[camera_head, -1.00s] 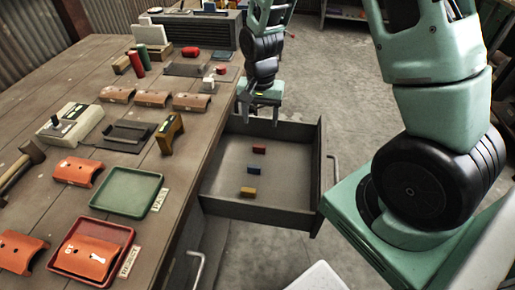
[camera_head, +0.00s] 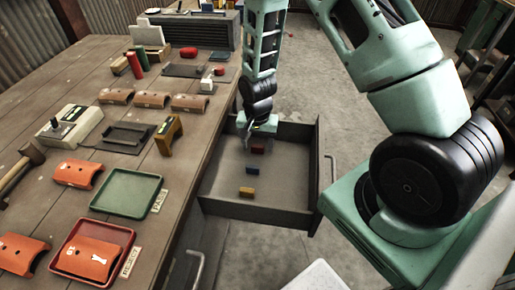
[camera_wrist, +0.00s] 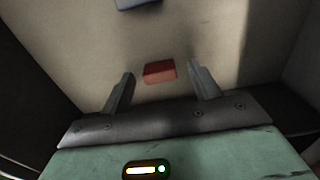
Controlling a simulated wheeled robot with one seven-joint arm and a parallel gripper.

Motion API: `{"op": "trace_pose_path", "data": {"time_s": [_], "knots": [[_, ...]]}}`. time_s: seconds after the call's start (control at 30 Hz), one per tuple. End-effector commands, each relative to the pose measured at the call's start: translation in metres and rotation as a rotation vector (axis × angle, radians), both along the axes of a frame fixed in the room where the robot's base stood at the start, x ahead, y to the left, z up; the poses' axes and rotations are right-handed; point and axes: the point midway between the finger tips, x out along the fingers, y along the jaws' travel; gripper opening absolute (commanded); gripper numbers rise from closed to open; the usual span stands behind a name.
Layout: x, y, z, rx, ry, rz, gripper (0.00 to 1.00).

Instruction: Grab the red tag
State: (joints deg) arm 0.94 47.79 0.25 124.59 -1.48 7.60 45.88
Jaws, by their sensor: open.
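The red tag (camera_head: 257,149) is a small red block lying in the open drawer (camera_head: 222,199), the farthest of three small blocks. My gripper (camera_head: 258,138) hangs above the drawer's far part, over the red tag and partly in front of it. In the wrist view the red tag (camera_wrist: 159,71) lies between and just beyond the two open fingertips (camera_wrist: 162,76), apart from both. A blue tag (camera_head: 250,170) and a yellow tag (camera_head: 247,192) lie nearer in the drawer. The blue tag also shows at the top of the wrist view (camera_wrist: 138,3).
The drawer's walls surround the tags, with its front panel (camera_head: 313,180) on the right. The workbench (camera_head: 190,135) at left holds curved orange parts, a green tray (camera_head: 127,193) and a red tray (camera_head: 62,270). Open floor lies beyond the drawer.

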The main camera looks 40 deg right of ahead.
Motion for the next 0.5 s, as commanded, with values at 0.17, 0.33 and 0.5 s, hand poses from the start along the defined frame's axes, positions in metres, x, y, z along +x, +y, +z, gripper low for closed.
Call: {"op": "trace_pose_path", "data": {"time_s": [0.17, 0.33, 0.5], "knots": [[0.0000, 0.0000, 0.0001, 0.000, 0.000, 0.000, 0.56], [-0.0001, 0.0001, 0.0002, 0.000, 0.000, 0.000, 0.14], [-0.0001, 0.0000, 0.0003, 0.000, 0.000, 0.000, 0.14]]}}
